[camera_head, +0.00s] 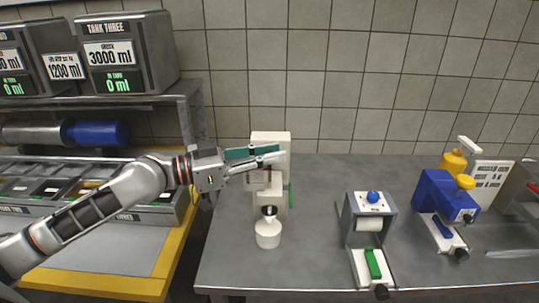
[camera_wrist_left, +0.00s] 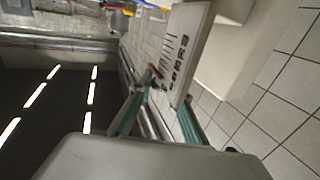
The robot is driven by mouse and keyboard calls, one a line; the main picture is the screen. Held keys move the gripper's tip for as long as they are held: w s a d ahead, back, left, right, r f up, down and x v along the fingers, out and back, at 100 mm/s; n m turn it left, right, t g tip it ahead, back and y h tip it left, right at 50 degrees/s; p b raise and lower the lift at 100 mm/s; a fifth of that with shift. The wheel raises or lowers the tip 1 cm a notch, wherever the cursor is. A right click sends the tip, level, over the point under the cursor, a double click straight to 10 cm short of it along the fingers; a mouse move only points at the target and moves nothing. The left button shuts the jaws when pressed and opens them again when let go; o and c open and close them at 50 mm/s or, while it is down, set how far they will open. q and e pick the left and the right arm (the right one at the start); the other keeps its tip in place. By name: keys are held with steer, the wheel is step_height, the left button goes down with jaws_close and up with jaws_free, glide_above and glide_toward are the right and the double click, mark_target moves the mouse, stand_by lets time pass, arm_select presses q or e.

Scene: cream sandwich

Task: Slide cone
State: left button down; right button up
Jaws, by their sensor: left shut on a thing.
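A white upright machine (camera_head: 270,140) stands on the grey counter, with a green part on its right side. A small white cup-like piece (camera_head: 268,238) with a dark top stands at its foot; I cannot tell whether this is the cone. My left gripper (camera_head: 279,153), with teal fingers, is at the upper front of the machine and shut on part of it. In the left wrist view, the fingers (camera_wrist_left: 163,92) stand on either side of the lower end of a white panel (camera_wrist_left: 188,40) with dark markings. The exact contact is hidden. My right gripper is not in view.
A grey-and-white device (camera_head: 364,235) with a blue knob and green part stands to the right. A blue machine (camera_head: 433,191) and a yellow bottle (camera_head: 453,163) are farther right. Grey tanks (camera_head: 125,50) sit on a shelf at left. The counter between the machines is bare.

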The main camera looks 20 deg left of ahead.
arm_select(q)
steer(key=c, duration=1.9)
jaws_free()
steer(key=shift+r, duration=0.4)
steer(key=shift+f, duration=0.15)
steer(key=shift+v, duration=6)
steer(key=shift+s, duration=0.1)
